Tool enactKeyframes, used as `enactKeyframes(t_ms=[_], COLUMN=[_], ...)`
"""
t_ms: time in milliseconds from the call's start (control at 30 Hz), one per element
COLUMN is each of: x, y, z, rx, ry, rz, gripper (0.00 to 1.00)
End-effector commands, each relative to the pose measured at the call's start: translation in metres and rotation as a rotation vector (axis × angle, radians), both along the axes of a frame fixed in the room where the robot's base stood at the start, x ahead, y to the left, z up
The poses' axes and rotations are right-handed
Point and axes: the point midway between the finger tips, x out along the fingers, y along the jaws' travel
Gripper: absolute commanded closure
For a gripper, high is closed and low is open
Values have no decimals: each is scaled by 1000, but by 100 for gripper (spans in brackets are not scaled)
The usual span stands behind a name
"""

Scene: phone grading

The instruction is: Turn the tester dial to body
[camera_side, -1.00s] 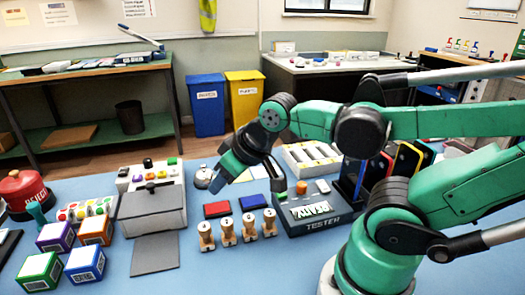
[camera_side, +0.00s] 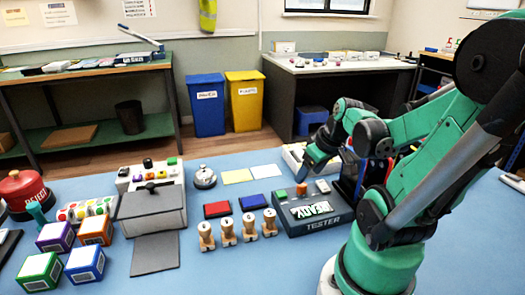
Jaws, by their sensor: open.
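The tester (camera_side: 292,228) is a dark grey box on the blue table, right of centre. A light grey part (camera_side: 322,186) is to the right of the knob. My gripper (camera_side: 303,174) points down just above and behind the orange knob. I cannot tell from this view whether it touches the knob. The jaws are open. The dial's markings are too small to read.
Several wooden stamps (camera_side: 228,230) stand left of the tester, before red (camera_side: 217,209) and blue (camera_side: 252,201) pads. A grey box (camera_side: 152,212) is further left.

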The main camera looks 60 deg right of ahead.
Motion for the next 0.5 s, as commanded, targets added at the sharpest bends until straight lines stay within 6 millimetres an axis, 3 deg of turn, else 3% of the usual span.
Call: enactKeyframes(t_ms=[500], x=[13], y=[-5], z=[-35], rx=[-1], ry=[0], rz=[-1], gripper=[38])
